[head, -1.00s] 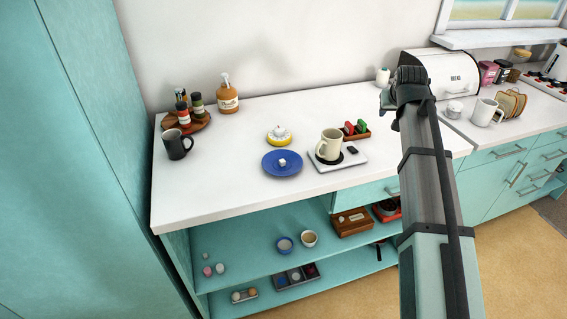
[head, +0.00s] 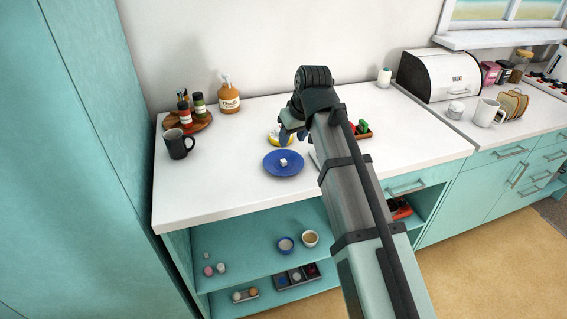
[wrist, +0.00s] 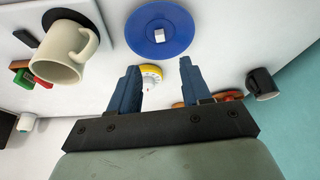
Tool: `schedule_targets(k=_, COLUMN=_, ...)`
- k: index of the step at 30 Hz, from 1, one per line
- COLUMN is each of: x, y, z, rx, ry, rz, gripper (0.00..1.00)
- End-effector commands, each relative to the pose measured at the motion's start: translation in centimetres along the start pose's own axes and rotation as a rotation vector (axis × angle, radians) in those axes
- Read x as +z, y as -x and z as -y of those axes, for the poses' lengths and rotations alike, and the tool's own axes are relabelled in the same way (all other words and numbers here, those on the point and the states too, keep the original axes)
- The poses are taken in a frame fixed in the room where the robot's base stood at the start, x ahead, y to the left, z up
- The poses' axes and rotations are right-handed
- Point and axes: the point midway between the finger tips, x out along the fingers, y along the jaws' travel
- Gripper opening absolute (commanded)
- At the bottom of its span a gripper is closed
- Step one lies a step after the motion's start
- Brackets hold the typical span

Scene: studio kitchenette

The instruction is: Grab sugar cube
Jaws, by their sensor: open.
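The white sugar cube (head: 283,162) lies on a round blue plate (head: 272,170) on the white counter. In the wrist view the sugar cube (wrist: 160,35) sits on the blue plate (wrist: 143,42), beyond my fingertips. My gripper (wrist: 158,65) is open and empty, with its two blue fingers apart. In the head view my gripper (head: 291,134) is above the counter behind the plate, partly hidden by my arm. The cube is apart from the fingers.
A yellow-and-white round item (wrist: 151,74) shows between my fingers. A cream mug (wrist: 66,55) stands on a coaster at the wrist view's left. A black mug (head: 178,144) and a wooden tray of bottles (head: 201,122) stand left of the plate. The counter's front left is clear.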

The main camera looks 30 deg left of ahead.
Motion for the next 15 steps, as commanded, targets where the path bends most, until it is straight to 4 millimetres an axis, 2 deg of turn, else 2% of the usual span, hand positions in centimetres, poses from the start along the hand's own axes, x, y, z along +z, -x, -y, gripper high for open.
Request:
schedule_targets(k=9, x=0.0, y=-4.8, z=-0.1, rx=0.001, ry=-0.002, rz=0.002, gripper=0.48)
schedule_targets(k=15, x=0.0, y=-6.3, z=-0.1, rx=0.001, ry=-0.002, rz=0.000, gripper=0.48)
